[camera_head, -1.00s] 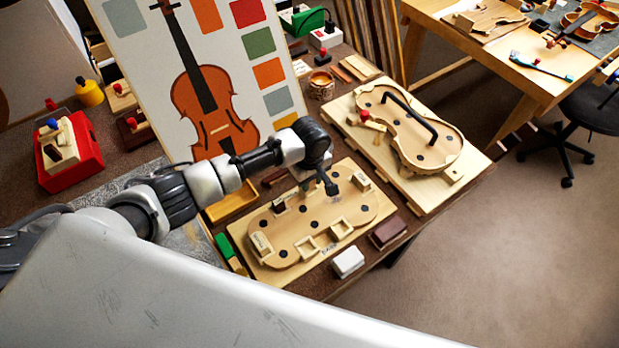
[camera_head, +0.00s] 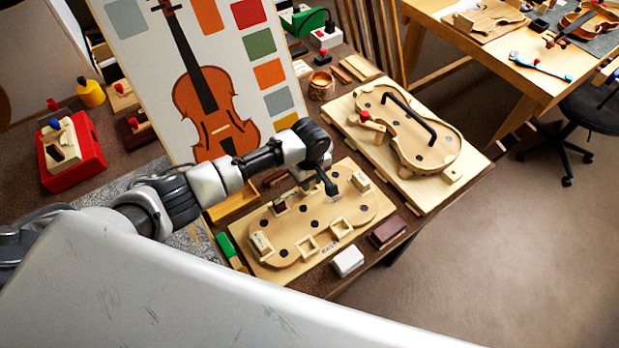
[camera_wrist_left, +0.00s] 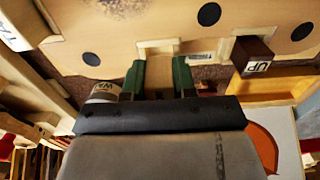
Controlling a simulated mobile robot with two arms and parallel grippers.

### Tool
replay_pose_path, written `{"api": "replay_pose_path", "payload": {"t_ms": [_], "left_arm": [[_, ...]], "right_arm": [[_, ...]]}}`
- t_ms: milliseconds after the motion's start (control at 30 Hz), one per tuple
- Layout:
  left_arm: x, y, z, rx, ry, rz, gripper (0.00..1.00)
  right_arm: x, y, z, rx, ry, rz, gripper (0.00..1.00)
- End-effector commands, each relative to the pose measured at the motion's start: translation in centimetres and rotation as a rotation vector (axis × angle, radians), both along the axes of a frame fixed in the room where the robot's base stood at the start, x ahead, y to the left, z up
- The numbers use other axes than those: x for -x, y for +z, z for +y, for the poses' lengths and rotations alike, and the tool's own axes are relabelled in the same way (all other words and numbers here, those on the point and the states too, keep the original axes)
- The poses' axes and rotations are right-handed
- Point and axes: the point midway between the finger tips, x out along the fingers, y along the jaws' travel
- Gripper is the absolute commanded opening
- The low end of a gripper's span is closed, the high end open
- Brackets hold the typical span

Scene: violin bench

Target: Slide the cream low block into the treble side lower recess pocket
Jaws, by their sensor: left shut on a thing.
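My left gripper (camera_wrist_left: 159,72) is over the far edge of the violin-shaped board (camera_head: 322,225). In the left wrist view its two green fingers stand apart, at a cream-edged pocket (camera_wrist_left: 158,46) in the board's edge. The gripper is shut on the cream low block, which I cannot clearly separate from the cream pocket edge. How far the block sits in the pocket cannot be told. In the head view the wrist hides the fingertips and the block. My right gripper is not in view.
A dark block marked UP (camera_wrist_left: 258,62) sits in the neighbouring pocket. Cream blocks stand at the board's left end (camera_head: 262,243) and right end (camera_head: 360,182). Two pockets (camera_head: 307,246) on the near side are empty. White (camera_head: 348,261) and dark (camera_head: 387,232) boxes lie in front.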

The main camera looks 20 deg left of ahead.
Motion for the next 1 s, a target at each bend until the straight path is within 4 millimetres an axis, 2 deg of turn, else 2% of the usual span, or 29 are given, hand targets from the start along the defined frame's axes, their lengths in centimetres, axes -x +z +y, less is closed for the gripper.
{"api": "replay_pose_path", "payload": {"t_ms": [467,1000], "left_arm": [[0.04,0.1,-0.11,0.002,0.0,0.0,0.05],[0.02,-0.4,-0.05,0.001,0.0,0.001,0.05]], "right_arm": [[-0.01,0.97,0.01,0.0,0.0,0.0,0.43],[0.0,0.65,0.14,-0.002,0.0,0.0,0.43]]}}
